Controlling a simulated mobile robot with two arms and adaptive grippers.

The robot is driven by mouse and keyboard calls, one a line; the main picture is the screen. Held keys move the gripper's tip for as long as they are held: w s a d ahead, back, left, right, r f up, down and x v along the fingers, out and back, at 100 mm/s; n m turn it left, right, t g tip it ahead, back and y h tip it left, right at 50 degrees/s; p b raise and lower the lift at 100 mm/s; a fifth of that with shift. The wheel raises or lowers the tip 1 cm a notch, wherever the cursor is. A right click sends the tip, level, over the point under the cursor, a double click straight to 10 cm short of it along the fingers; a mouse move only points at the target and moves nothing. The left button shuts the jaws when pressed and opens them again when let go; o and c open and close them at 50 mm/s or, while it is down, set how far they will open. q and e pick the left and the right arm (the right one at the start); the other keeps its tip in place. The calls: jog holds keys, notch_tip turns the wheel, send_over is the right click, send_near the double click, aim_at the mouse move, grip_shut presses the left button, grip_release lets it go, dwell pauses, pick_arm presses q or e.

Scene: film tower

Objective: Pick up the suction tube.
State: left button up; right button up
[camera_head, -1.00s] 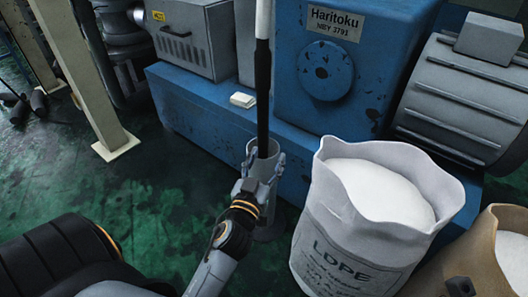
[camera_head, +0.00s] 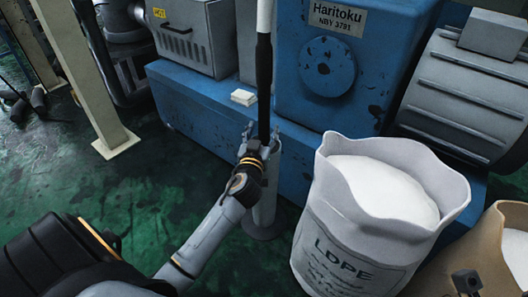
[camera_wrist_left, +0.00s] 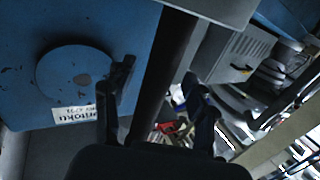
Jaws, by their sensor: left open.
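The suction tube (camera_head: 264,85) stands upright, black below and white at its top. Its lower end is in a grey cylindrical holder (camera_head: 266,205) on the floor. My left gripper (camera_head: 261,131) is open at the black part, just above the holder, with its fingers on either side of the tube. In the left wrist view the dark tube (camera_wrist_left: 165,75) passes between the two spread fingers (camera_wrist_left: 160,95). I cannot tell whether either finger touches it. A small dark part at the lower right, probably my right gripper (camera_head: 466,283), shows only in part.
A white LDPE sack (camera_head: 345,235) full of white granules stands right of the holder. A brown sack (camera_head: 490,250) is at the right edge. The blue Haritoku machine (camera_head: 330,70) stands behind. Green floor (camera_head: 150,200) is free to the left.

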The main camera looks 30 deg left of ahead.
pick_arm(q)
jog(key=shift+x, duration=1)
grip_shut()
jog(key=shift+r, duration=0.1)
jog(key=shift+r, duration=0.1)
